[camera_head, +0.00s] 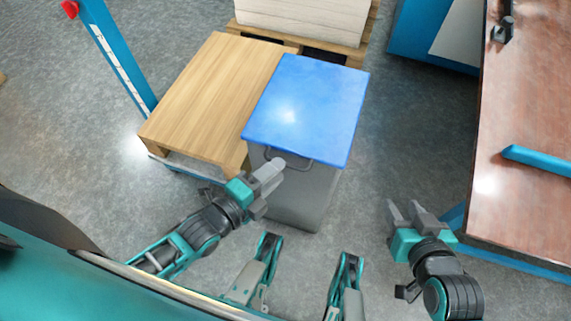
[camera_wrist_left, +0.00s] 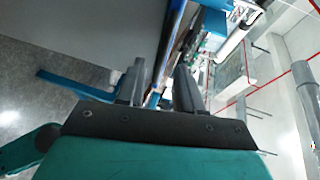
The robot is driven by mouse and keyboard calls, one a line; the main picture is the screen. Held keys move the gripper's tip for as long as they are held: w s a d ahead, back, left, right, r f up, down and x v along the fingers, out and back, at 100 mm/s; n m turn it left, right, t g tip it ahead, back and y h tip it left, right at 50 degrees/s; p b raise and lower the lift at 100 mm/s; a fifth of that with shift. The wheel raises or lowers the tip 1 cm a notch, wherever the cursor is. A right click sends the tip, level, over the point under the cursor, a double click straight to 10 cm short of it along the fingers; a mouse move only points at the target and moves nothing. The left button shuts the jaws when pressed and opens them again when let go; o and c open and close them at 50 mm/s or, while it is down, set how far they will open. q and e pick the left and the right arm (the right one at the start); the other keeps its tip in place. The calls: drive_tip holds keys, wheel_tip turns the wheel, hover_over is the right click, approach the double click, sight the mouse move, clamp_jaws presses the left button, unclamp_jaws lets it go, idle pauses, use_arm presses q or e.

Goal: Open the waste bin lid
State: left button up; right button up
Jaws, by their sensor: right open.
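The waste bin has a grey body (camera_head: 307,200) and a flat blue lid (camera_head: 307,105), which lies shut on top in the head view. A thin dark handle (camera_head: 297,162) sticks out at the front, just below the lid's edge. My left gripper (camera_head: 275,170) is at the left end of this handle, its fingers pointing up and right. In the left wrist view its fingers (camera_wrist_left: 157,82) are apart with a gap between them, and I see no handle in it. Whether it touches the handle I cannot tell. My right gripper (camera_head: 412,212) is open and empty, right of the bin.
A wooden pallet (camera_head: 215,90) on a blue lift cart (camera_head: 115,55) stands close to the bin's left. A white stack (camera_head: 305,18) on a pallet is behind it. A brown-topped table (camera_head: 520,120) with a blue bar (camera_head: 540,161) is at right. Grey floor lies free between bin and table.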

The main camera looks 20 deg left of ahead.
use_arm(q)
drive_tip(key=shift+b+x, duration=0.4)
drive_tip(key=shift+x, duration=1.7)
drive_tip(key=shift+c, duration=0.3)
drive_tip(key=shift+s+f, duration=0.1)
drive_tip(key=shift+f, duration=0.05)
drive_tip(key=c, duration=0.6)
clamp_jaws()
drive_tip(key=shift+s+f, duration=0.1)
